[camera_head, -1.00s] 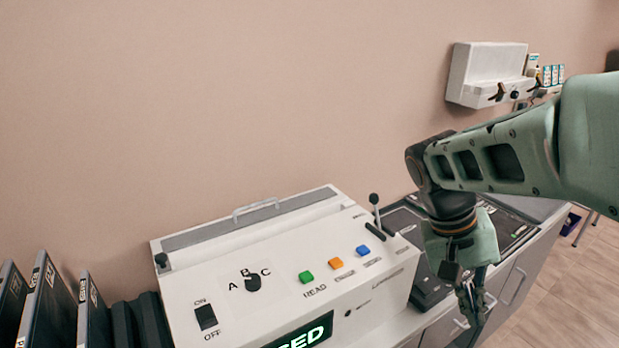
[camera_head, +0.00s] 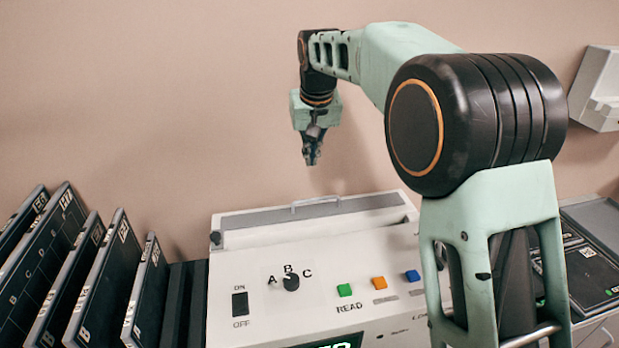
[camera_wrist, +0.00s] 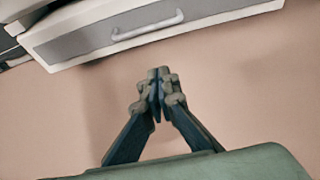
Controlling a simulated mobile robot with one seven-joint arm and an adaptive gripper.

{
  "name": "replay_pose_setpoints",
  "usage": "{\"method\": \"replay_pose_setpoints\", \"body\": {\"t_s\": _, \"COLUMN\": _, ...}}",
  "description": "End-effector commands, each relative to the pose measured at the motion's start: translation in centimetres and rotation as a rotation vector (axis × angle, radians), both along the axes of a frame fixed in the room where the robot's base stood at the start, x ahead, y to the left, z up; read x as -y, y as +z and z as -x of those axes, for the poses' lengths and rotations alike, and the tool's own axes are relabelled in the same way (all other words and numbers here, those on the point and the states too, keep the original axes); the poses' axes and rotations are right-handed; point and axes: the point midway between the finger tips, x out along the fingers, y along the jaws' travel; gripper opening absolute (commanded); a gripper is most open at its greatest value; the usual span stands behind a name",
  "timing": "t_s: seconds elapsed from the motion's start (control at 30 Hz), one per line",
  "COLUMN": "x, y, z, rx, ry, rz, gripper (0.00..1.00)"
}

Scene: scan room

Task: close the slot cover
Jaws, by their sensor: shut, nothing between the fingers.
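The slot cover (camera_head: 305,219) is a grey strip with a raised light handle (camera_head: 316,201), along the back top edge of the white scanner machine (camera_head: 300,265). In the wrist view the grey cover (camera_wrist: 105,36) and its handle (camera_wrist: 147,25) show at the top, on the white machine. I cannot tell how far the cover is open. My gripper (camera_head: 311,160) is shut and empty. It points down in the air above and behind the handle, apart from it. In the wrist view my gripper (camera_wrist: 160,78) shows its fingers together, with bare wall beyond them.
The machine's top carries a switch (camera_head: 240,304), a dial (camera_head: 291,282) and green, orange and blue buttons. Several dark cassettes (camera_head: 100,280) lean in a row at left. A white wall unit (camera_head: 600,90) is at right.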

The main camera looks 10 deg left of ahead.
Motion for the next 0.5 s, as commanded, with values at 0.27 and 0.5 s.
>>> {"method": "replay_pose_setpoints", "body": {"t_s": 0.27, "x": -1.4, "y": -2.1, "z": -1.0, "rx": 0.001, "ry": 0.014, "rz": -0.018, "gripper": 0.00}}
{"method": "replay_pose_setpoints", "body": {"t_s": 0.5, "x": -2.1, "y": -7.0, "z": -2.5, "rx": 0.000, "ry": 0.014, "rz": -0.016, "gripper": 0.00}}
